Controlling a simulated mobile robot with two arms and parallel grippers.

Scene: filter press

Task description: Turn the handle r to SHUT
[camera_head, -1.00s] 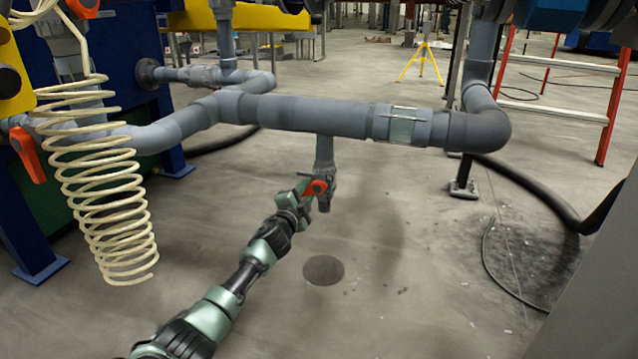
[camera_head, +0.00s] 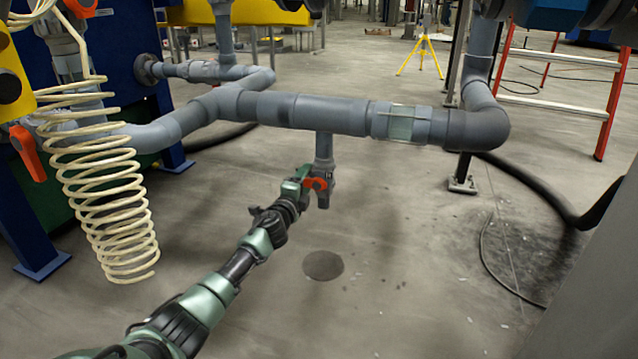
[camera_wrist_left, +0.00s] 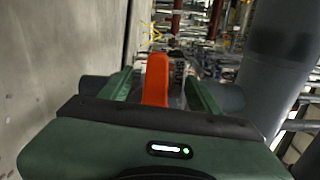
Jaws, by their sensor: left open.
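The orange handle (camera_head: 316,184) is on a small grey valve (camera_head: 324,170) that hangs below the horizontal grey pipe. My left gripper (camera_head: 303,182) is at the handle, coming from the lower left. In the left wrist view the orange handle (camera_wrist_left: 157,80) stands between the two green fingers of the open left gripper (camera_wrist_left: 160,88). Gaps show between the handle and the fingers. The valve body is partly hidden behind the handle there. My right gripper is not in view.
A grey pipe (camera_head: 315,112) with a clear section (camera_head: 400,125) runs above the valve. A cream coiled hose (camera_head: 105,210) and another orange handle (camera_head: 28,153) are at the left. A red ladder (camera_head: 612,100) stands at the right. The floor below the valve is clear, with a round drain cover (camera_head: 323,265).

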